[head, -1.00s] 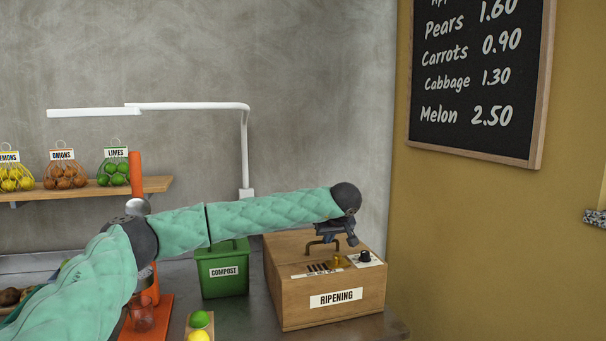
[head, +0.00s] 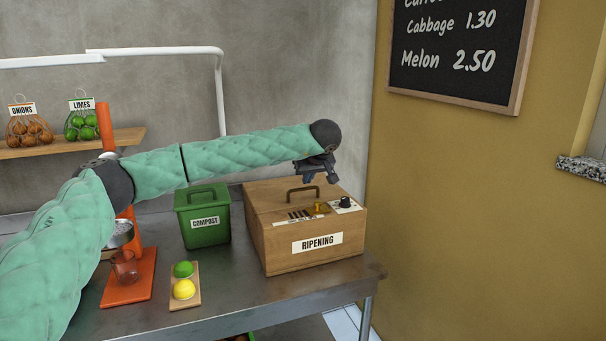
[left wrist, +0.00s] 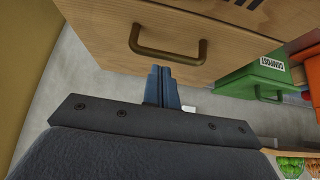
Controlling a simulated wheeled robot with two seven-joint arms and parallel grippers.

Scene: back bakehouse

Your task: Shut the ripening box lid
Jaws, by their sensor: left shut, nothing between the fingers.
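The ripening box (head: 285,256) is a wooden box with a "RIPENING" label, standing on the metal table. Its wooden lid (head: 262,197) lies flat on top and looks shut, with a brass-coloured bar handle (head: 303,192) on it. In the left wrist view the handle (left wrist: 168,54) shows just beyond the fingers. My left gripper (head: 320,178) is above and behind the handle, apart from it. Its fingers are together and empty, as the left wrist view (left wrist: 161,84) shows. My right gripper is in neither view.
A knob (head: 344,202) and a small amber part (head: 321,207) sit on the box's top. The green compost bin (head: 205,236) stands close to its left. A small board (head: 184,303) with a lime and a lemon and an orange juicer stand further left. A wall is behind.

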